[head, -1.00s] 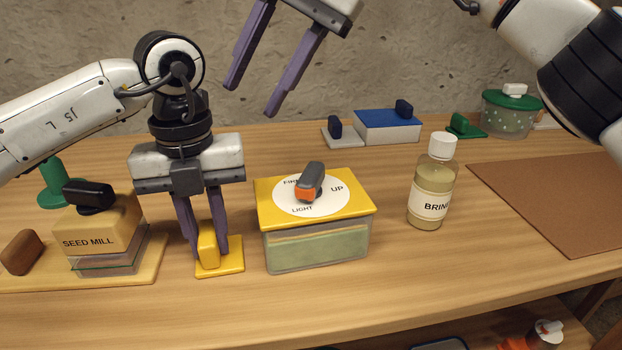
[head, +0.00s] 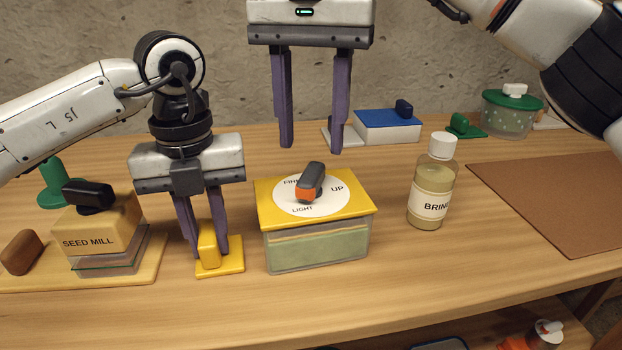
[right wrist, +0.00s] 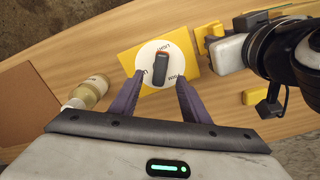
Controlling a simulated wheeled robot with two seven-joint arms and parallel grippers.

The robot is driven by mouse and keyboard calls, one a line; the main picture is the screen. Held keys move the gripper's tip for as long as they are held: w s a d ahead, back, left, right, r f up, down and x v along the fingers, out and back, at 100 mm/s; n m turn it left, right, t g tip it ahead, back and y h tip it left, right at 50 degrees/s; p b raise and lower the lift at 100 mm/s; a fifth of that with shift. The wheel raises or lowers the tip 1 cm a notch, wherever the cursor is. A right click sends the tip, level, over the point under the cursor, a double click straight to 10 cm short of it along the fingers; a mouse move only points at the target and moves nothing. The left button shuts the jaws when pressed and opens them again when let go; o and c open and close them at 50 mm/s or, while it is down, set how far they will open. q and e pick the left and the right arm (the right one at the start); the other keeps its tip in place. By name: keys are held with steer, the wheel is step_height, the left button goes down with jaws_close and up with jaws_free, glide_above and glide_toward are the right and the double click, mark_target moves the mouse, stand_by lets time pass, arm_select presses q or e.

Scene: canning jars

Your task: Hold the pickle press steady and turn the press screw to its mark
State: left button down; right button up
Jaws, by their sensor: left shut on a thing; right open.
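The pickle press (head: 318,245) is a clear box with a yellow lid and greenish contents. On its lid is a white dial (head: 330,205) reading FIRM, UP and LIGHT. The press screw (head: 312,178) is a grey knob with an orange end, which lies towards LIGHT; it also shows in the right wrist view (right wrist: 160,70). My left gripper (head: 208,255) is shut on an upright yellow block (head: 208,246) on a small yellow plate, left of the press. My right gripper (head: 310,148) is open, pointing down above and apart from the screw; its fingers frame the dial in the right wrist view (right wrist: 159,82).
A brine bottle (head: 430,190) stands right of the press. A seed mill (head: 100,235) on a wooden board is at left. A blue-lidded white box (head: 388,130) and a green-lidded jar (head: 508,118) stand behind. A brown mat (head: 560,200) lies at right.

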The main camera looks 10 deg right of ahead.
mark_target(311, 171)
steer(key=shift+f, duration=2.7)
steer(key=shift+c, duration=0.4)
jaws_close()
steer(key=n, duration=0.3)
steer(key=shift+n, duration=0.8)
steer(key=n, duration=0.3)
steer(key=shift+n, duration=0.8)
